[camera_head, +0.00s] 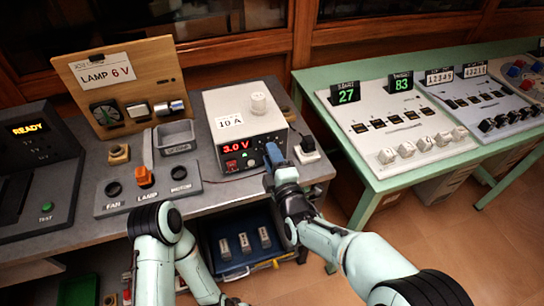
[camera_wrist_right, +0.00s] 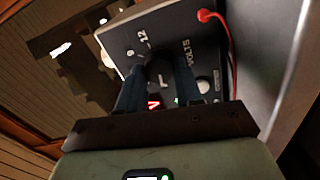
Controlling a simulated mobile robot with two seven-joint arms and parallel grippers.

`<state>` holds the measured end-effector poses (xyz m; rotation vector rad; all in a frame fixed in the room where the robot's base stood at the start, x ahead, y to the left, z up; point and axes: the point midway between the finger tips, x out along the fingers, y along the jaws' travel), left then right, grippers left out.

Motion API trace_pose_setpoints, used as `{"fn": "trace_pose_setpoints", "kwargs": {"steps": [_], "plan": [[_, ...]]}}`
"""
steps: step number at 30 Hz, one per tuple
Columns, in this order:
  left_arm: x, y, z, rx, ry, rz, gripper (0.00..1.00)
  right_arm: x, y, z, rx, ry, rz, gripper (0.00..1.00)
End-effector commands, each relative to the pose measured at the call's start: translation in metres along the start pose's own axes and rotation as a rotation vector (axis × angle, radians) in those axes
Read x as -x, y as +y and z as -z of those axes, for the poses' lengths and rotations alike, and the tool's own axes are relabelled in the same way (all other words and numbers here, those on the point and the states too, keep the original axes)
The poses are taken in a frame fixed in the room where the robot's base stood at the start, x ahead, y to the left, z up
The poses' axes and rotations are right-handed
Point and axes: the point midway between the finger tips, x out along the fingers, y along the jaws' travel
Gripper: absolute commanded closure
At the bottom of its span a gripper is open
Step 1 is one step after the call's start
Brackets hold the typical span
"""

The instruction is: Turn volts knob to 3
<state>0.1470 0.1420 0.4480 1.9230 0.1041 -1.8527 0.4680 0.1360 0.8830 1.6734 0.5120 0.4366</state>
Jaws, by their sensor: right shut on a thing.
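The power supply (camera_head: 212,105) is a light box with a dark front panel, standing on the grey bench. Its red display (camera_head: 235,147) reads 3.0 V. My right gripper (camera_head: 273,155) is at the right side of this front panel, with its blue fingers against it. In the right wrist view, the fingers of my right gripper (camera_wrist_right: 160,88) are shut on the dark volts knob (camera_wrist_right: 159,72), one on each side. The panel (camera_wrist_right: 188,30) shows the word VOLTS and the numbers 9 and 12. The knob's pointer cannot be made out. My left gripper is not visible.
A switch box (camera_head: 148,195) with an orange lamp switch stands left of the supply, before a wooden board (camera_head: 150,75) labelled LAMP 6 V. A black plug (camera_head: 307,150) is close right of my gripper. A red cable (camera_wrist_right: 225,30) leaves the panel. A green table (camera_head: 365,180) stands right.

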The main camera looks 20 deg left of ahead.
Motion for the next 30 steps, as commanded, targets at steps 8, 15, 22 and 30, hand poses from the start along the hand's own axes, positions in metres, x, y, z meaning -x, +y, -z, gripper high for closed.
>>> {"fn": "trace_pose_setpoints", "kwargs": {"steps": [8,15,22,30], "plan": [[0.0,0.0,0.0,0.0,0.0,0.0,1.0,0.0,-0.001,0.0,0.001,0.0,0.001,0.4],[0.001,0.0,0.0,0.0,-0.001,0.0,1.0,0.006,0.0,0.0,0.0,0.0,0.001,0.4],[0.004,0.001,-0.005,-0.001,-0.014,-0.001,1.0,0.045,0.001,0.0,-0.001,0.0,0.003,0.4],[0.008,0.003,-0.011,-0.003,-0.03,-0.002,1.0,0.103,0.001,0.0,-0.001,0.0,0.002,0.4]]}}
